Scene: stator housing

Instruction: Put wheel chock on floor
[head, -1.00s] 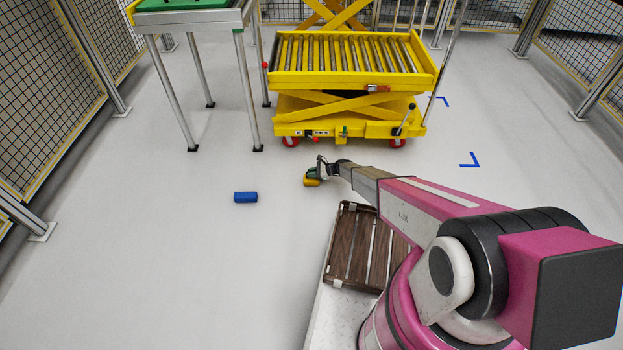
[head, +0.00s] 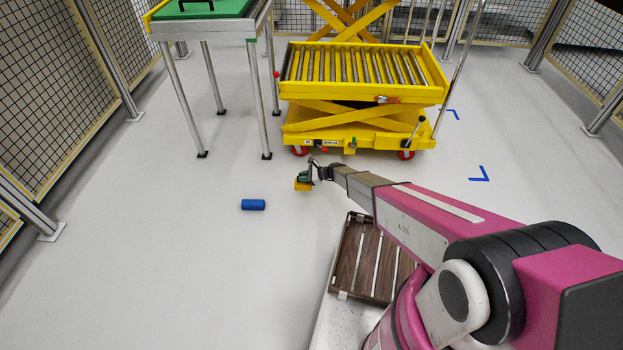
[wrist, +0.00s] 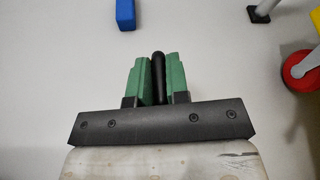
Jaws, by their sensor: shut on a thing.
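A yellow wheel chock (head: 302,186) hangs below my gripper (head: 307,176) in the head view, left of the arm's end and close to the floor. Whether it touches the floor cannot be told. In the wrist view, my gripper's green fingers (wrist: 157,80) are shut on a dark upright handle (wrist: 158,77). The yellow body is hidden there. The grey-white floor (head: 200,260) is bare around the chock.
A blue block (head: 253,204) lies on the floor left of the chock; it also shows in the wrist view (wrist: 125,14). A yellow roller lift cart (head: 365,120) with red wheels stands behind. A green-topped table (head: 205,24) stands back left. Open floor lies at the front left.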

